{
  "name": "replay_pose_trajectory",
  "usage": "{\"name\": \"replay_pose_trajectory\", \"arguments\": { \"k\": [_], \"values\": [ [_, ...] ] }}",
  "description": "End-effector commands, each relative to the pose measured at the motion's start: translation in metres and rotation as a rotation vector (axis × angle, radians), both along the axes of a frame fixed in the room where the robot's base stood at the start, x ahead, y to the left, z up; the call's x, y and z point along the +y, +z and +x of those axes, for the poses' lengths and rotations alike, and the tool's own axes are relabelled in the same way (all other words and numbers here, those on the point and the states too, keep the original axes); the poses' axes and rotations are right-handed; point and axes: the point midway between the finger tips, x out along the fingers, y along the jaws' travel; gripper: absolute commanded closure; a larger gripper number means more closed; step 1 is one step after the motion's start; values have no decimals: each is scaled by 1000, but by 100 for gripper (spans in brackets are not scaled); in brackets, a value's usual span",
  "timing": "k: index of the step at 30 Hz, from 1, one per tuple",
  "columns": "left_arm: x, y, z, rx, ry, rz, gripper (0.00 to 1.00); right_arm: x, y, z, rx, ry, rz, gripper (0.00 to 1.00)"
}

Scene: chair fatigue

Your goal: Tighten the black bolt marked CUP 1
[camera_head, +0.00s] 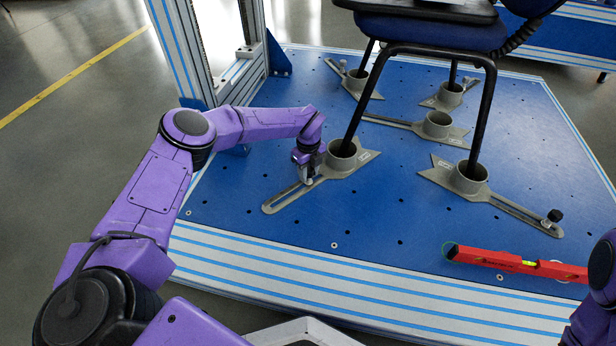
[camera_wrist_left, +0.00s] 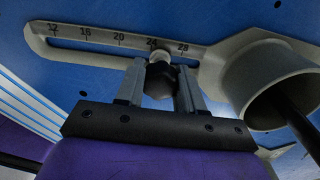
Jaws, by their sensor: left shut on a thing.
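The grey cup (camera_head: 341,156) at the front left holds a black chair leg, and its slotted arm (camera_head: 288,198) reaches to the lower left. Its label is too small to read. My left gripper (camera_head: 306,178) is over this slot, close beside the cup. In the left wrist view my left gripper is shut on a black bolt (camera_wrist_left: 159,82), with one finger on each side. The bolt sits in the slot beside the scale, between 24 and 28. In the head view the gripper hides the bolt. My right gripper is outside the view.
Several other cups with slotted arms stand on the blue platform (camera_head: 370,215), such as the front right cup (camera_head: 468,178) with its own black bolt (camera_head: 554,216). A red level (camera_head: 515,264) lies at the front edge. The chair (camera_head: 430,32) stands above the cups.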

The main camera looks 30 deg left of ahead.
Motion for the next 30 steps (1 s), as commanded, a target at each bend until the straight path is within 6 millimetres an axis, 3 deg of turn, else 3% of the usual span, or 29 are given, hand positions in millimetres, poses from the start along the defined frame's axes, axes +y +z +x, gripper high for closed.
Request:
{"name": "replay_pose_trajectory", "arguments": {
  "k": [9,16,23,24,25,30],
  "values": [
    [0,0,0,-1,-59,0,94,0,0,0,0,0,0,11],
    [0,0,1,-1,-371,-1,94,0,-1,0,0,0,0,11],
    [0,0,0,-1,-397,-1,94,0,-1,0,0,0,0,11],
    [0,0,0,-1,-397,-1,50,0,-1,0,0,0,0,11],
    [0,0,0,-1,-397,-1,40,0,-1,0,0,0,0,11],
    [0,0,0,-1,-395,-1,38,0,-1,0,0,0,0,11]
  ]
}}
